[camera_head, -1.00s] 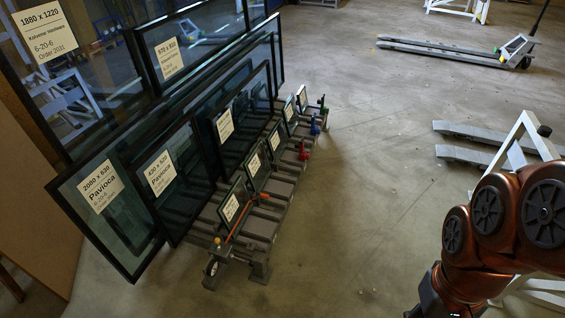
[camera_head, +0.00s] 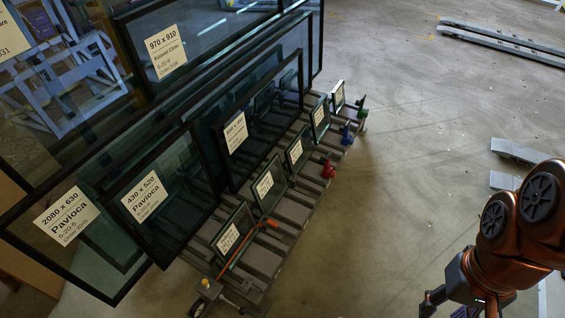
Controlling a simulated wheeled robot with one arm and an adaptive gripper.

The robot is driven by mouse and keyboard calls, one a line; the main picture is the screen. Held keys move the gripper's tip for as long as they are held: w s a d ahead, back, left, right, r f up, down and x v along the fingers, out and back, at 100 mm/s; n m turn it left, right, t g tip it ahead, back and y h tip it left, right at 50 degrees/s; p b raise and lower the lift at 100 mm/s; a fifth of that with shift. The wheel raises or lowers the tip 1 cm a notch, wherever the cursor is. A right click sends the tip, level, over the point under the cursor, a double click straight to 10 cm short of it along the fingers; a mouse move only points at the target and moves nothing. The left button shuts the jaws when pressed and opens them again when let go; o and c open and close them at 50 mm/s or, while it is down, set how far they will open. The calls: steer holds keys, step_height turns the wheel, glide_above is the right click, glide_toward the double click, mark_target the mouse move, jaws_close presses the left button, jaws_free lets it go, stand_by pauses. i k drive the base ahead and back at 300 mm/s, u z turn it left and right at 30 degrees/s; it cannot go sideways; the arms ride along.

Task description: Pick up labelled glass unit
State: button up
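Several black-framed glass units with white labels lean on a rack. One labelled 2080 x 630 Pavloca (camera_head: 105,262) is at the lower left. One labelled 430 x 520 Pavloca (camera_head: 168,170) leans in front of it. One labelled 970 x 910 (camera_head: 215,40) stands behind, and a unit with a small label (camera_head: 262,110) leans right of the middle. Several small labelled glass panes (camera_head: 235,232) stand in a row along the rack. My gripper (camera_head: 449,303) is at the lower right, partly cut off by the bottom edge, well apart from the glass; its opening is unclear.
The grey rack (camera_head: 296,208) has a red clamp (camera_head: 328,170), a blue clamp (camera_head: 347,134), a green clamp (camera_head: 361,108) and an orange bar (camera_head: 238,245). Pallet-jack forks (camera_head: 500,42) lie at the upper right. Floor between rack and arm is clear.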

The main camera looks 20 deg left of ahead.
mark_target(270, 186)
steer(key=i, duration=2.95)
steer(key=u, duration=4.75)
